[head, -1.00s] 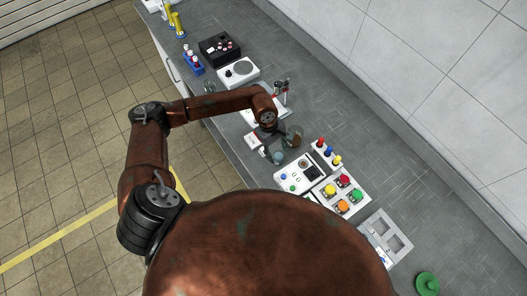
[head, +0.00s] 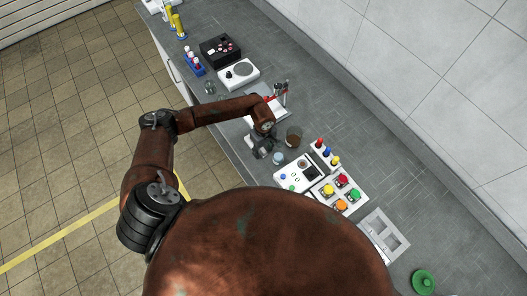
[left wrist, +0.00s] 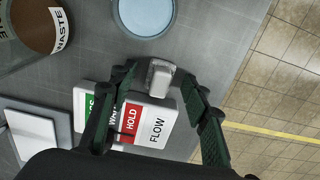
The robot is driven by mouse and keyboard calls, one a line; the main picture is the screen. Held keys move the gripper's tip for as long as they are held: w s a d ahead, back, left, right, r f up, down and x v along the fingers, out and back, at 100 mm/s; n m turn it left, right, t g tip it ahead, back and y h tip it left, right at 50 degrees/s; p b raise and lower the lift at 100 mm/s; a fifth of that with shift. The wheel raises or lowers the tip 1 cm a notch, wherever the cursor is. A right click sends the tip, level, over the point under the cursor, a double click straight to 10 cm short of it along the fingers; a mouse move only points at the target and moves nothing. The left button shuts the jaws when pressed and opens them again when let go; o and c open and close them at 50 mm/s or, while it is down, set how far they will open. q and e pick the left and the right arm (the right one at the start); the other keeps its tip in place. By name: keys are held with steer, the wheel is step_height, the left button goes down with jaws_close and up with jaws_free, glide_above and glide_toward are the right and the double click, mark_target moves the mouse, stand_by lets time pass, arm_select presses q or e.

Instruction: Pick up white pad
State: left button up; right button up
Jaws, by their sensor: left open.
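In the left wrist view a small white pad-like block (left wrist: 160,78) with a grey edge sits at the edge of a sign block (left wrist: 160,118) with coloured HOLD and FLOW labels. My left gripper (left wrist: 155,70) is open, with one finger on each side of this block; I cannot tell whether they touch it. A flat white piece (left wrist: 32,137) also lies on a grey base at lower left. I cannot tell for sure which is the white pad. In the head view my left gripper (head: 262,150) is low over the bench and hides the sign block. My right gripper is out of view.
A brown WASTE beaker (left wrist: 35,25) and a pale blue round vessel (left wrist: 147,14) stand close by. The bench's front edge is near the gripper.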

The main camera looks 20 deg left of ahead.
arm_select(q)
steer(key=shift+c, duration=0.2)
steer(key=c, duration=0.9)
steer(key=shift+o, duration=0.2)
steer(key=shift+r, duration=0.1)
steer(key=shift+r, duration=0.6)
steer(key=s+d+r+b, duration=0.1)
steer(key=s+r+b, duration=0.3)
steer(key=s+r, duration=0.7)
steer(key=s, duration=0.3)
steer(key=shift+r, duration=0.3)
steer(key=shift+d, duration=0.1)
